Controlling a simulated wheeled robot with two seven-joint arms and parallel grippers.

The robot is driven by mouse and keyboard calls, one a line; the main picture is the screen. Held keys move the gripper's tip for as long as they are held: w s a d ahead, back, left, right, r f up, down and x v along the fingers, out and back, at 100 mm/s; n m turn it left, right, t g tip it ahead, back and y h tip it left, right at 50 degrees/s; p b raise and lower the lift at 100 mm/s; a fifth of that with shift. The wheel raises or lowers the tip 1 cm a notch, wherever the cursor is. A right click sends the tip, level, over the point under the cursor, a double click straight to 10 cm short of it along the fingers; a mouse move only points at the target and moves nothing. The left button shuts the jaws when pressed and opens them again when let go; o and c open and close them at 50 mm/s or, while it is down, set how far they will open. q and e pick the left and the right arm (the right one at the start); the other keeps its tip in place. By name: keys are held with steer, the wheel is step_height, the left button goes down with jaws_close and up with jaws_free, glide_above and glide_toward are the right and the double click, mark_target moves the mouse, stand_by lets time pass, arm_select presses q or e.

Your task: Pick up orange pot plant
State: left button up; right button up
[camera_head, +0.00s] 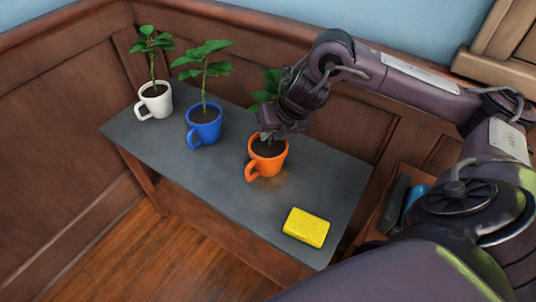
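The orange pot plant (266,164) is an orange mug-like pot with dark soil and green leaves. It stands upright on the grey tabletop (220,179), its handle toward the front left. My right gripper (273,135) is at the plant's stem, just above the pot's rim, and hides much of the stem and some leaves. I cannot tell whether its fingers touch the stem or are closed on it. My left gripper is not in view.
A blue pot plant (205,129) and a white pot plant (156,103) stand to the left on the same table. A yellow sponge (306,227) lies at the front right. Wood panelling (60,123) closes in behind and left. A blue object (413,200) shows beside my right arm.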

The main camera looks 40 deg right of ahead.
jaws_close()
steer(key=shift+r, duration=0.1)
stand_by(1.2)
